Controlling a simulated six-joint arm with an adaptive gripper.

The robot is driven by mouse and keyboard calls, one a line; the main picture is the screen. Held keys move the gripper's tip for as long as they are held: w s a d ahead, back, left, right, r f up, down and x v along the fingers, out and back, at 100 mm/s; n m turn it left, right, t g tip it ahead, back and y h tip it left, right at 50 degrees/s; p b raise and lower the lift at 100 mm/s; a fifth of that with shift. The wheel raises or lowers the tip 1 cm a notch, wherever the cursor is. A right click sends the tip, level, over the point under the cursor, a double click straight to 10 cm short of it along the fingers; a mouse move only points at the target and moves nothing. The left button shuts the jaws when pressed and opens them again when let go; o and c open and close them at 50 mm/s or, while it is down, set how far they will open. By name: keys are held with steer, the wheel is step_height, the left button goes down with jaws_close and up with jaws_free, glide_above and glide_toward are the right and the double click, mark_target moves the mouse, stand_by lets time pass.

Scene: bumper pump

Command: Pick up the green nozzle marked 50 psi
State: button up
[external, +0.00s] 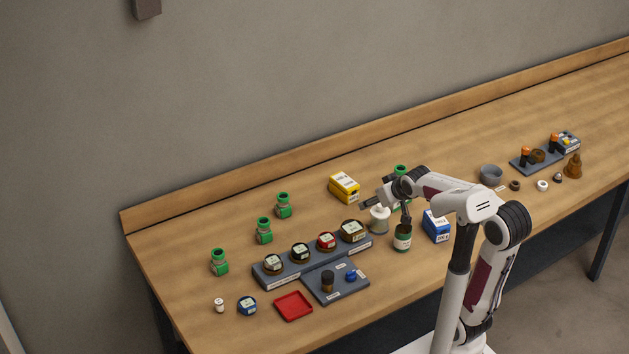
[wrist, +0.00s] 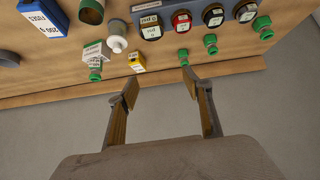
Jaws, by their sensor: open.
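Several green nozzles stand on the wooden bench. Three form a loose row at the left in the external view: a front one (external: 219,262), a middle one (external: 264,230) and a rear one (external: 283,205). These also show in the wrist view at right (wrist: 262,27), (wrist: 210,45) and (wrist: 183,57). Another green nozzle (external: 400,172) is partly hidden behind my arm; it shows in the wrist view (wrist: 95,75) beside a white printed label (wrist: 97,52). I cannot read a 50 psi mark on any nozzle. My gripper (wrist: 156,86) is open and empty, above the bench and apart from the nozzles.
A yellow box (external: 344,187) stands near the rear ledge.

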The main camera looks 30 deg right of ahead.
steer(key=w+a+t, duration=0.2)
steer(key=w, duration=1.1)
steer(key=n+t+y, duration=0.2)
steer(key=t+y, duration=0.1)
steer(key=t, duration=0.1)
glide_above(283, 205)
steer(key=s+d, duration=0.1)
steer(key=d, duration=0.1)
step_height(283, 205, down, 14)
steer(key=shift+a+f, duration=0.2)
steer(key=shift+s, duration=0.1)
steer(key=shift+f, duration=1.75)
